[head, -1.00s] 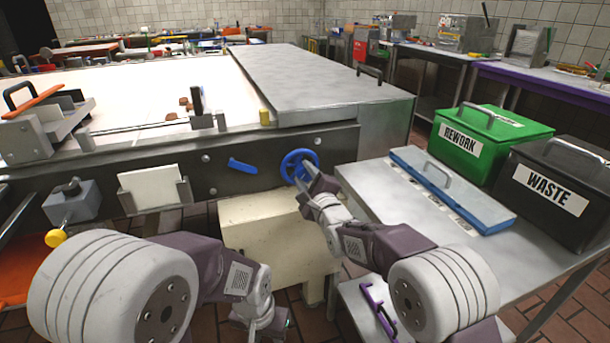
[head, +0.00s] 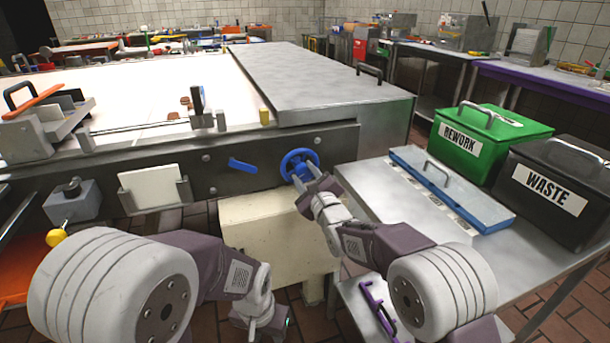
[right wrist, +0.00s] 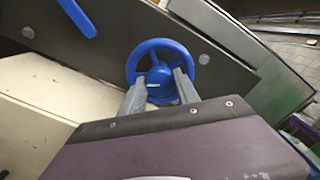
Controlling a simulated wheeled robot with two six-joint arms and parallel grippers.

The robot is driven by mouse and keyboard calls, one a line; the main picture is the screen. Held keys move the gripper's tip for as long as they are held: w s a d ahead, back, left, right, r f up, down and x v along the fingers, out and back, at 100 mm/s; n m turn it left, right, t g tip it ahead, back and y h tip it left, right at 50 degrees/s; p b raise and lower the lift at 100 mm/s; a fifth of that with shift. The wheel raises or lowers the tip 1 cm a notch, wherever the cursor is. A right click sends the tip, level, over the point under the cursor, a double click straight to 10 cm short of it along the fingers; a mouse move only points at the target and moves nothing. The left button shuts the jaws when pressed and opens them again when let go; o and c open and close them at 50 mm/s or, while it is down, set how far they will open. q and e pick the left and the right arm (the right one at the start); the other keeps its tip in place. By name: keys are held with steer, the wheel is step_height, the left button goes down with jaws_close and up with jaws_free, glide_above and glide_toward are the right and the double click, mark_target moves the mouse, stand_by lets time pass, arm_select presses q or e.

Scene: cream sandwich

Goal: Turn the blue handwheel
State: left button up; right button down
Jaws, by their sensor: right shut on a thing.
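The blue handwheel (head: 300,163) is mounted on the dark front panel of the machine, near its right end. It also shows in the right wrist view (right wrist: 161,48), where its rim and hub are seen face on. My right gripper (head: 307,178) is at the wheel's front. In the right wrist view its two fingers (right wrist: 160,84) are on either side of the hub, shut on the handwheel. My left gripper (head: 262,325) hangs low at the bottom of the head view, away from the wheel; its fingertips are not clear.
A blue lever (head: 242,166) is on the panel left of the wheel. A cream box (head: 262,228) stands below. A steel side table (head: 400,222) at right carries a blue-edged tray (head: 470,200), the green REWORK bin (head: 495,142) and the black WASTE bin (head: 545,205).

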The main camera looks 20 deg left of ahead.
steer(key=shift+f, duration=0.15)
steer(key=c, duration=0.9)
jaws_free()
steer(key=p+v, duration=0.1)
steer(key=v, duration=0.8)
steer(key=shift+p, duration=0.35)
